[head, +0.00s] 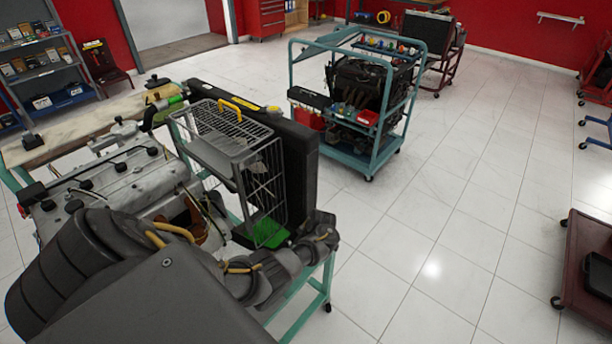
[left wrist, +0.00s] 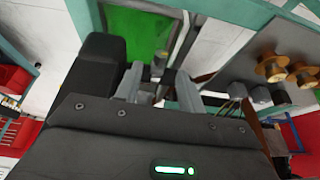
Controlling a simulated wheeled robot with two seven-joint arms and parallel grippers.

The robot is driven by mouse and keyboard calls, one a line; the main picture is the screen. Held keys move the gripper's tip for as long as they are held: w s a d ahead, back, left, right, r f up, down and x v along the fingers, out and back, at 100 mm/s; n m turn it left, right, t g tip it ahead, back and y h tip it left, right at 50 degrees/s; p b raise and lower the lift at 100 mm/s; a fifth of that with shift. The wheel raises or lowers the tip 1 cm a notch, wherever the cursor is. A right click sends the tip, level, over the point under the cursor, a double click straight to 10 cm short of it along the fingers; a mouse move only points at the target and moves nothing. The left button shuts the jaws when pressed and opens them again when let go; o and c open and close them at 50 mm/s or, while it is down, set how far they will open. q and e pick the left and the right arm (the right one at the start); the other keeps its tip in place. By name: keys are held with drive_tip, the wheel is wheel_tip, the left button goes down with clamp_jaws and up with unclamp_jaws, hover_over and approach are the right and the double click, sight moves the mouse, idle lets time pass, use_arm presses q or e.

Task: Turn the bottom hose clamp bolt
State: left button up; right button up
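An engine trainer fills the left of the head view, with a pale engine block (head: 115,185), a wire cage (head: 235,160) and a black radiator (head: 300,165). My left arm crosses in front of the engine from the lower left; its gripper cannot be made out there. In the left wrist view my left gripper (left wrist: 158,82) has its two grey fingers apart. Small dark and grey parts show between and just beyond the fingertips, before a green panel (left wrist: 138,38). I cannot tell whether they touch the fingers, or which is the bottom hose clamp bolt. My right gripper is not in view.
The trainer's teal frame (head: 308,310) stands close below my arm. Copper-coloured round parts (left wrist: 272,68) sit right of the fingers in the wrist view. A second engine cart (head: 370,150) stands behind. White floor (head: 440,230) is clear at right, before a dark red cart (head: 590,265).

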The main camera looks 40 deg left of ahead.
use_arm(q)
drive_tip(key=p+v, duration=0.1)
drive_tip(key=v, duration=0.5)
drive_tip(key=shift+r+p, duration=0.3)
drive_tip(key=shift+p, duration=0.05)
drive_tip(key=shift+d, duration=0.1)
